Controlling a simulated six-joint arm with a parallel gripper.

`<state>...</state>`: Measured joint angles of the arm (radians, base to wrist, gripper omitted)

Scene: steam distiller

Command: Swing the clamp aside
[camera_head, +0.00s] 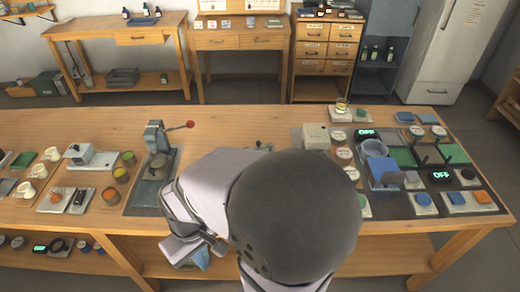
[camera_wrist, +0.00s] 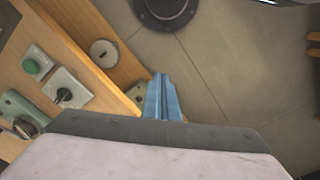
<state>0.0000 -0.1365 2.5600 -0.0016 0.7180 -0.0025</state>
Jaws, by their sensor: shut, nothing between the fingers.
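A grey upright fixture with a red-knobbed lever (camera_head: 157,138), which may be the clamp, stands on a dark mat at left of centre on the bench. Its lever points right, with the red knob at its end. My gripper (camera_head: 200,260) has blue fingers, partly hidden by my wrist, and hangs in front of the bench's front edge, well apart from the fixture. In the wrist view my gripper (camera_wrist: 160,82) has its fingers together, with nothing between them, above the floor. The fixture cannot be made out in the wrist view. My arm hides the middle of the bench.
A blue vessel (camera_head: 383,172) and several modules crowd the right side. The wrist view shows a green button (camera_wrist: 33,66) and a dial switch (camera_wrist: 65,92). Bare bench lies behind the fixture.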

